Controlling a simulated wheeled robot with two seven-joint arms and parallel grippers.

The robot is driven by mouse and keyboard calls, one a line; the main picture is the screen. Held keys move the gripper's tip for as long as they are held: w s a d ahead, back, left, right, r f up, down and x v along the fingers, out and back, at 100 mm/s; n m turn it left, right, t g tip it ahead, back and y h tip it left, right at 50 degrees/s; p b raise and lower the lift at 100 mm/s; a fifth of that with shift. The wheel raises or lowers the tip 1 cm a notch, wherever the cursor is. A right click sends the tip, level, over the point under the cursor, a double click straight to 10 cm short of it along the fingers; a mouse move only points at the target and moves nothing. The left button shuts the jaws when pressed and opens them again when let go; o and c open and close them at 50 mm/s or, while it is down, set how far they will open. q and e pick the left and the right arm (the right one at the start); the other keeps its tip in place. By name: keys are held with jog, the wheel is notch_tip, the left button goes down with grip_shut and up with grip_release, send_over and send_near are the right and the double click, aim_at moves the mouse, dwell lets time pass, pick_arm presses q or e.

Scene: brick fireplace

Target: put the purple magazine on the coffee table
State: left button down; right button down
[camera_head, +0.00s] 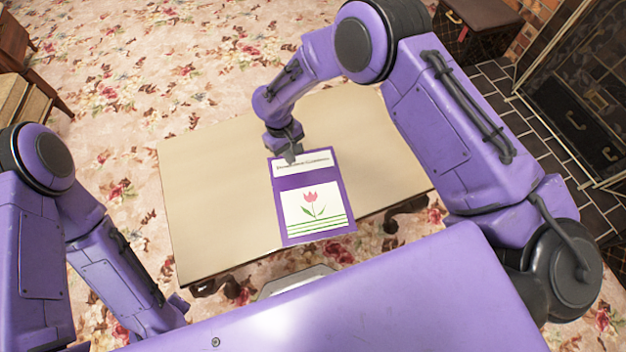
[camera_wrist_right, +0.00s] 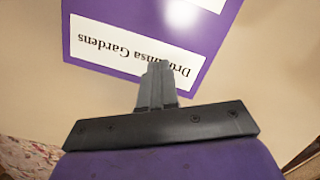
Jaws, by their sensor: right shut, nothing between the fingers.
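The purple magazine (camera_head: 346,214) lies flat on the tan coffee table (camera_head: 215,190), with a white title strip and a tulip picture on its cover. Its near edge reaches close to the table's near edge. My right gripper (camera_head: 291,156) is over the magazine's far edge, at the title strip. In the right wrist view the magazine (camera_wrist_right: 215,45) shows beyond the closed, empty fingers (camera_wrist_right: 158,75), whose tips overlap its edge in the picture. I cannot tell whether they touch it. My left arm is at the left, but its gripper is not visible.
The coffee table stands on a floral carpet (camera_head: 160,60). Wooden furniture (camera_head: 25,100) is at the far left. A dark case (camera_head: 478,30) and a fireplace screen (camera_head: 580,95) are at the right on dark tiles. The table's left part is bare.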

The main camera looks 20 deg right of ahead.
aim_at(319, 196)
jog(key=shift+w+f, duration=0.15)
jog(key=shift+f, duration=0.35)
jog(key=shift+f+b, duration=0.1)
jog(key=shift+b, duration=0.3)
jog(key=shift+s+a, duration=0.1)
jog(key=shift+s, duration=0.1)
jog(key=shift+s, duration=0.25)
jog(key=s+d, duration=0.1)
jog(key=s, duration=0.2)
jog(key=s+d+p, duration=0.1)
jog(key=s+d, duration=0.1)
jog(key=s, duration=0.2)
jog(key=s+d, duration=0.1)
jog(key=s, duration=0.2)
jog(key=shift+s+d+p, duration=0.25)
jog(key=shift+s+p, duration=0.05)
jog(key=shift+s, duration=0.05)
jog(key=shift+f, duration=0.5)
jog(key=shift+s+a+f, duration=0.1)
jog(key=shift+f, duration=0.15)
